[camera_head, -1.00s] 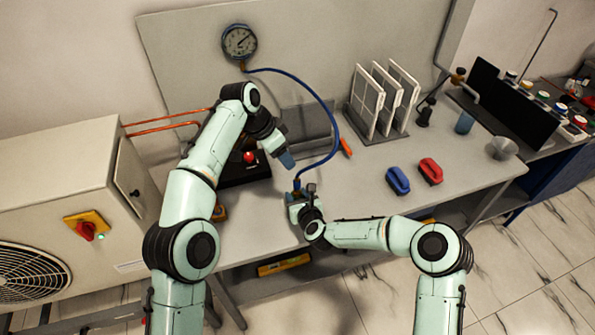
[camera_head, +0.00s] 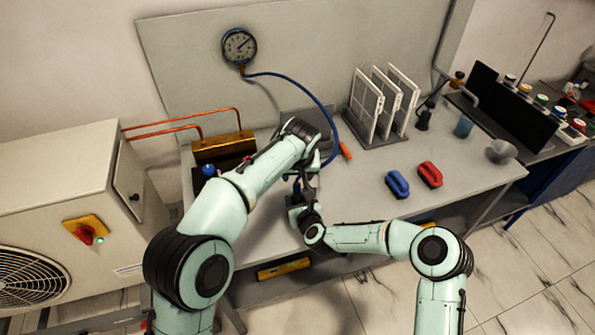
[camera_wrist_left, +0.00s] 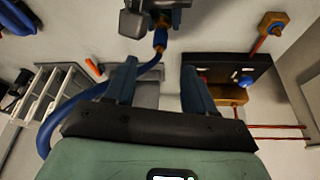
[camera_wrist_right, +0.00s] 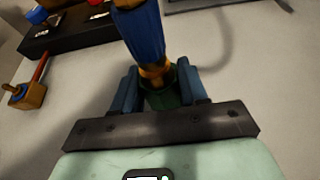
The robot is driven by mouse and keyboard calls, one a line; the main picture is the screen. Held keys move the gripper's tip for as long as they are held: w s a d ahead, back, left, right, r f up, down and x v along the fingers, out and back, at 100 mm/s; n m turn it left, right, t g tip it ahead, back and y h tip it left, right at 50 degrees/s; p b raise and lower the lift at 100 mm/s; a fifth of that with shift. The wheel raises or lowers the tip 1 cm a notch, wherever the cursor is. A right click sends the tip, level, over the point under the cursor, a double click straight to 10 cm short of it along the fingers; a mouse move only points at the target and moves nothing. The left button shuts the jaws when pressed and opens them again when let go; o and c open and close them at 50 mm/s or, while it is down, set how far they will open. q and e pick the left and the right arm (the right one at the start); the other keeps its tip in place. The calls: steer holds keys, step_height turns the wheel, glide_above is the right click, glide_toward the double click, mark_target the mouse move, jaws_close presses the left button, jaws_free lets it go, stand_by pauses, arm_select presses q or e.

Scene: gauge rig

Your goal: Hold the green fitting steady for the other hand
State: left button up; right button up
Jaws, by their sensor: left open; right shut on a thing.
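My right gripper (camera_head: 295,197) is shut on the green fitting (camera_wrist_right: 185,82) above the bench's front part; in the right wrist view its fingers (camera_wrist_right: 160,92) lie either side of it. The blue hose (camera_head: 318,98) meets the fitting through a brass collar (camera_wrist_right: 155,72). The hose's other end is at the round pressure gauge (camera_head: 239,45). My left gripper (camera_head: 302,176) is just above the right one in the head view and hides most of the joint. In the left wrist view its fingers (camera_wrist_left: 160,88) are apart, with the hose end (camera_wrist_left: 160,38) beyond them.
A black block with a blue knob (camera_head: 208,170) and a brass bar (camera_head: 223,147) stands at the bench's left. A rack of white panels (camera_head: 367,100) stands behind right. A blue clamp-like piece (camera_head: 397,184) and a red one (camera_head: 430,174) lie on the right, with clear bench around them.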

mark_target(297, 184)
arm_select(q)
steer(key=x, duration=1)
steer(key=shift+w+f, duration=0.1)
steer(key=shift+f, duration=0.25)
jaws_close()
